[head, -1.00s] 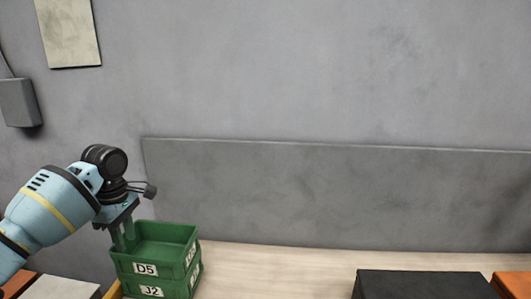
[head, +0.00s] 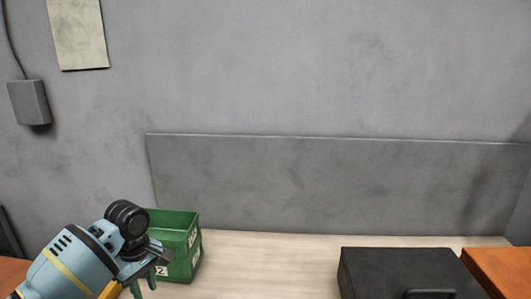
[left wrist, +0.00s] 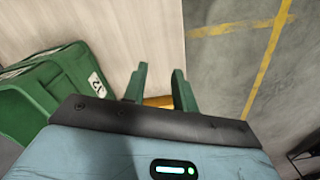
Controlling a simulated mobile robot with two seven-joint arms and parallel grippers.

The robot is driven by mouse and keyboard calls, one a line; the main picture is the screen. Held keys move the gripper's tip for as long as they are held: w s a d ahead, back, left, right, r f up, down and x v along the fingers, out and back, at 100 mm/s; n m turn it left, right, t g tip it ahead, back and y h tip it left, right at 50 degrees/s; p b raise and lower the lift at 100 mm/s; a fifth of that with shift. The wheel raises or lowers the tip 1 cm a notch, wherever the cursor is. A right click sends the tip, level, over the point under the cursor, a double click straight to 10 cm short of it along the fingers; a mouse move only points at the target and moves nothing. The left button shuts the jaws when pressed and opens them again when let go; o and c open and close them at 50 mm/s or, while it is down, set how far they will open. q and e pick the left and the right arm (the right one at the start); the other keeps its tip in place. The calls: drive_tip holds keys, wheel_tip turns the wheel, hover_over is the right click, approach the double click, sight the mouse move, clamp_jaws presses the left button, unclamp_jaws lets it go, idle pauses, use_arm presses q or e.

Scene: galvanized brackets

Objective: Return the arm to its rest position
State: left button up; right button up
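My left arm comes in at the lower left of the head view. Its gripper (head: 142,288) points down in front of the green bins (head: 183,262), partly covering them and their front label. My right gripper is not in view.
A black case (head: 390,268) with a handle and an orange box (head: 500,270) stand at the right of the light wooden table (head: 270,262). The table's middle is clear. A grey wall panel (head: 330,185) is behind. Floor (left wrist: 230,60) with yellow lines lies beyond the table edge.

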use_arm(q)
drive_tip(key=s+d+f+m+h, duration=0.1)
drive_tip(key=s+d+f+m, duration=0.45)
drive_tip(key=s+f, duration=0.35)
drive_tip(key=s+d+f+m+h, duration=0.1)
drive_tip(key=s+d+f+m, duration=0.3)
drive_tip(key=s+d+f, duration=0.5)
drive_tip(key=s+a+r+m+t+y, duration=0.15)
drive_tip(key=s+a, duration=0.35)
drive_tip(key=s, duration=0.6)
drive_tip(key=s+a+r+m, duration=0.1)
drive_tip(key=s+a+m, duration=0.25)
drive_tip(key=s, duration=0.85)
drive_tip(key=w+d+f+t+h, duration=0.1)
drive_tip(key=w+d+f+t, duration=0.1)
drive_tip(key=w+f+t, duration=0.4)
drive_tip(key=shift+w+d+f+t, duration=0.25)
drive_tip(key=shift+f+t, duration=0.6)
drive_tip(key=shift+f, duration=1.3)
drive_tip(key=shift+a+h, duration=0.1)
drive_tip(key=shift+h, duration=0.15)
